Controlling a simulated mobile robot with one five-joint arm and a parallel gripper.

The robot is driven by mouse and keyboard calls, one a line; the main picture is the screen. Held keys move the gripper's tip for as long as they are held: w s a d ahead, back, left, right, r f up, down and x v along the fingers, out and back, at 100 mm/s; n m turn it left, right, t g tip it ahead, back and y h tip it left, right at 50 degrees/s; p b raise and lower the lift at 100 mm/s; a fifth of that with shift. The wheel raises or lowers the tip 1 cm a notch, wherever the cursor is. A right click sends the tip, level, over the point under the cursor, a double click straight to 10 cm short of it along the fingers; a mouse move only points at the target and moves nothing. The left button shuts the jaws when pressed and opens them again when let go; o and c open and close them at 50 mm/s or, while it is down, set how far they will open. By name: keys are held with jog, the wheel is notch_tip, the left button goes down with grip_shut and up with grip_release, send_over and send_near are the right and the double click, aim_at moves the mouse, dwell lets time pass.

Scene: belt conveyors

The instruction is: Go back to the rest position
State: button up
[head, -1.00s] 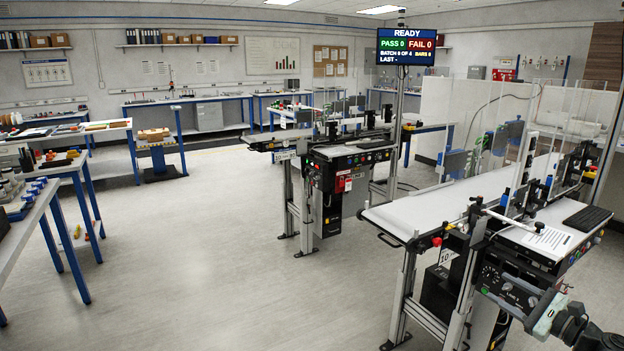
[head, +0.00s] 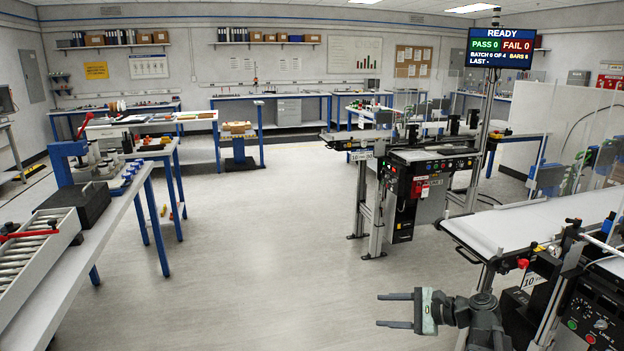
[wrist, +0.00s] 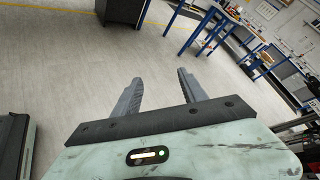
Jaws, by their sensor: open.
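My gripper (head: 382,310) is at the lower right of the head view, pointing left, with its two dark fingers apart and nothing between them. It hangs over open floor, in front of the near belt conveyor (head: 550,222). In the wrist view my gripper (wrist: 158,90) also shows open and empty, with bare floor beyond its fingertips.
The near conveyor's frame and control panel (head: 598,325) stand close to the right of my arm. A second conveyor (head: 430,155) stands further back. A workbench (head: 100,240) with a blue press (head: 68,160) is at left. The floor (head: 270,250) between is clear.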

jog(key=s+a+f+n+g+h, duration=0.3)
jog(key=a+f+n, duration=0.25)
jog(key=a, duration=0.25)
jog(key=s+a+f+n+g+h, duration=0.3)
jog(key=s+a+f+n+g, duration=0.15)
jog(key=a+f, duration=0.25)
jog(key=s+d+f+n+h+p, duration=0.1)
jog(key=d+n+h, duration=0.5)
jog(key=d, duration=0.4)
notch_tip(320, 180, up, 11)
jog(key=p, duration=1.1)
jog(key=shift+a+p, duration=0.25)
jog(key=shift+p, duration=0.05)
jog(key=shift+t, duration=0.25)
